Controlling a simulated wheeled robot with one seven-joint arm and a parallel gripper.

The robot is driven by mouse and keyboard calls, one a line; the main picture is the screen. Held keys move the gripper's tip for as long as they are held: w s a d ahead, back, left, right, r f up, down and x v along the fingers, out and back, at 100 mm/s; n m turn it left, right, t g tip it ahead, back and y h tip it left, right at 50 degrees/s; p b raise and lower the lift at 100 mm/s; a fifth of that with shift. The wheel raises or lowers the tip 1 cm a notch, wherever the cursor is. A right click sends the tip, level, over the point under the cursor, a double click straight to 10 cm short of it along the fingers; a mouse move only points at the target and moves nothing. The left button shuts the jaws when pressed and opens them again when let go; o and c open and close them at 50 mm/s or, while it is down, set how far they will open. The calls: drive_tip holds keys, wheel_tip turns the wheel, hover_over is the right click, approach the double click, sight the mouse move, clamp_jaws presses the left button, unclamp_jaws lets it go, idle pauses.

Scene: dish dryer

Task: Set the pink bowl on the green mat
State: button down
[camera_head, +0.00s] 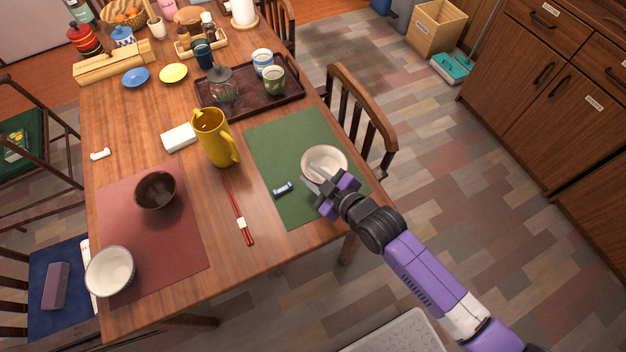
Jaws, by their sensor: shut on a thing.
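The pale pink bowl (328,158) is upright over the right part of the green mat (272,143). My gripper (322,180) reaches in from the lower right and is shut on the bowl's near rim. The fingers and wrist hide the bowl's near side. I cannot tell whether the bowl's base touches the mat or hangs just above it.
A dark tray (292,92) with cups sits behind. A chair (365,110) stands close at the right.

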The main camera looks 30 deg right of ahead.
drive_tip(key=shift+f, duration=1.45)
drive_tip(key=c, duration=1.2)
unclamp_jaws()
drive_tip(key=shift+o, duration=0.2)
drive_tip(key=shift+s, duration=0.1)
drive_tip(key=v, duration=1.2)
drive_tip(key=shift+r, duration=0.1)
drive_tip(key=s+r+m+t+h, duration=0.1)
drive_tip(key=s+r+m, duration=0.3)
drive_tip(key=s+r, duration=0.4)
drive_tip(key=s+r+m+h, duration=0.1)
drive_tip(key=s+r+m, duration=0.2)
drive_tip(key=s+r, duration=0.6)
drive_tip(key=s, duration=0.5)
drive_tip(key=shift+s+a+m+t+h, duration=0.3)
drive_tip(key=shift+s+a+m+t, duration=0.05)
drive_tip(key=shift+m+t, duration=0.05)
